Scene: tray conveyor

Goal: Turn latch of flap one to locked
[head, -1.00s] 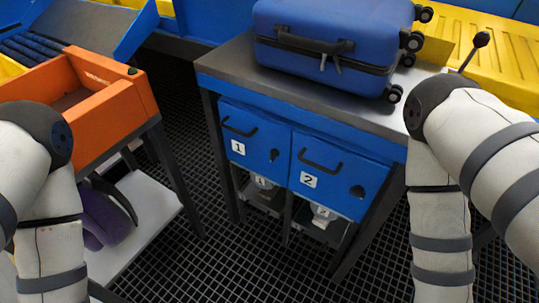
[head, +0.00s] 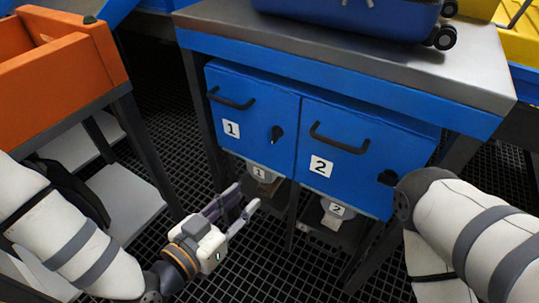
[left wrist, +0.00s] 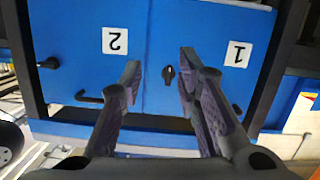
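Flap one (head: 250,100) is a blue door marked 1, with a black handle (head: 231,100) at its upper left. It appears closed. Its small black latch (head: 277,134) is at its right side and looks roughly upright. The latch also shows in the left wrist view (left wrist: 168,75), between the two fingers in the picture. My left gripper (head: 246,197) is open and empty, below and in front of flap one, apart from the latch. Its fingers also show in the left wrist view (left wrist: 160,64). My right gripper is out of view.
Flap two (head: 350,145), marked 2, is right of flap one; its dark latch (head: 388,178) looks sideways. Small bins sit below both flaps. A blue suitcase (head: 365,16) lies on the metal top. An orange tray (head: 95,55) stands on a stand at left.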

